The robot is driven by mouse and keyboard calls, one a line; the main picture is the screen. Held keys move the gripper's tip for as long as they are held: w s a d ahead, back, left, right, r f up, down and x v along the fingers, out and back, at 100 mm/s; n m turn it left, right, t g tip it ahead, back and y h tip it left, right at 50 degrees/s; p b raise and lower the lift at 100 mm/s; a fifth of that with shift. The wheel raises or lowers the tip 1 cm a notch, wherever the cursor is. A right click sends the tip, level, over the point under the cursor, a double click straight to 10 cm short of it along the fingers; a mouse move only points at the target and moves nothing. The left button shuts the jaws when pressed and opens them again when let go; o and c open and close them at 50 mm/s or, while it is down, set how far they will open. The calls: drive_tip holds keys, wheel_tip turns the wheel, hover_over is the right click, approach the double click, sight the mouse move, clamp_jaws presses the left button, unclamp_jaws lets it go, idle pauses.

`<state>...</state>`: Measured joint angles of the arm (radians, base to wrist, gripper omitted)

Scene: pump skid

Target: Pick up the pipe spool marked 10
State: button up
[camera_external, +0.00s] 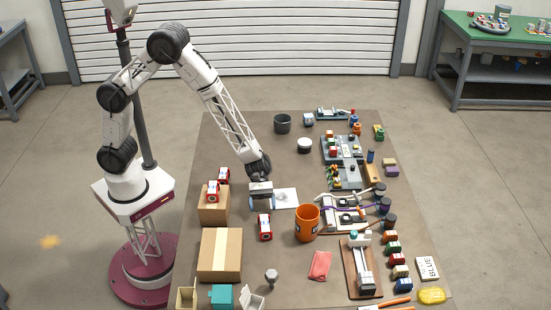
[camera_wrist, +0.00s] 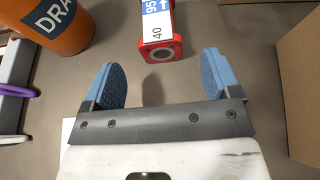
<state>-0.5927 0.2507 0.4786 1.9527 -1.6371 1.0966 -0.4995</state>
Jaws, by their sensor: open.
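A red-ended pipe spool (camera_external: 264,227) lies on the table just in front of my gripper (camera_external: 262,203). In the wrist view, the spool with a white body and blue label (camera_wrist: 158,25) reads "40" near its red flange. My gripper (camera_wrist: 160,80) is open and empty, its two blue fingers apart, with that spool just beyond the fingertips. Two more red and white spools show in the external view: one on a cardboard box (camera_external: 212,191) and one behind it (camera_external: 223,174). Their markings are too small to read, so I cannot tell which is marked 10.
An orange bin (camera_external: 307,222) lettered "DRA" (camera_wrist: 62,22) stands right of the spool. Cardboard boxes (camera_external: 220,255) stand at the left; one fills the wrist view's right side (camera_wrist: 300,90). Fixtures and small parts crowd the table's right half. A white sheet (camera_external: 285,198) lies beside my gripper.

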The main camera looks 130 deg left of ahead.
sight(264, 217)
idle(0.3)
drive_tip(key=shift+x, duration=2.6)
drive_tip(key=c, duration=1.2)
